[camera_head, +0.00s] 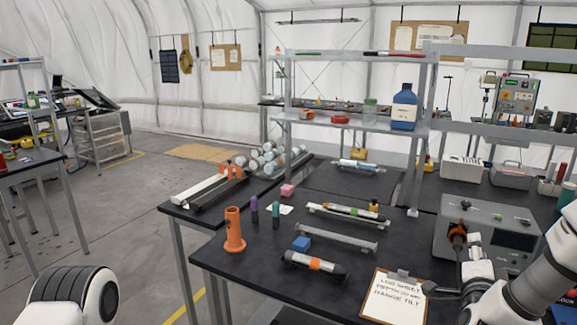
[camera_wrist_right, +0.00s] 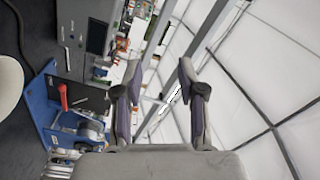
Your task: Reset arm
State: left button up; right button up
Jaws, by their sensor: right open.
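In the wrist view my right gripper (camera_wrist_right: 159,64) is open, its two dark fingers apart with nothing between them. Past the fingers are the tent wall and a metal frame bar. In the head view my right arm comes in at the lower right, in front of the grey instrument box (camera_head: 485,232) and near the clipboard (camera_head: 394,299). A white and black part of my left arm shows at the lower left; its gripper is out of view.
A shelf with a blue bottle (camera_head: 404,107) stands behind. Open floor lies at left.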

jog(key=s+a+f+n+g+y+b, duration=0.2)
jog(key=s+a+f, duration=0.1)
jog(key=f, duration=0.8)
jog(key=s+a+f+n+g+y+b, duration=0.1)
jog(key=s+a+f+n+y+b, duration=0.15)
jog(key=f, duration=0.95)
jog(key=s+a+f+n+g+y+b, duration=0.2)
jog(key=s+a+f+n+b, duration=0.15)
jog(key=f, duration=0.75)
jog(key=s+a+f+n+g+y+b, duration=0.25)
jog(key=s+a+f+g, duration=0.2)
jog(key=s+f, duration=0.6)
pick_arm(q)
notch_tip(320, 180, down, 10)
jog(key=shift+p, duration=0.35)
pick_arm(e)
jog(key=s+a+f+n+g, duration=0.2)
jog(key=s+n+g, duration=0.1)
jog(key=s, duration=0.3)
jog(key=s+a+f+n+g+y, duration=0.1)
jog(key=s+a+f+n+g, duration=0.1)
jog(key=s+n, duration=0.3)
jog(key=shift+s+a+f+g, duration=0.35)
jog(key=shift+s+f+g, duration=0.25)
jog(key=shift+s, duration=0.25)
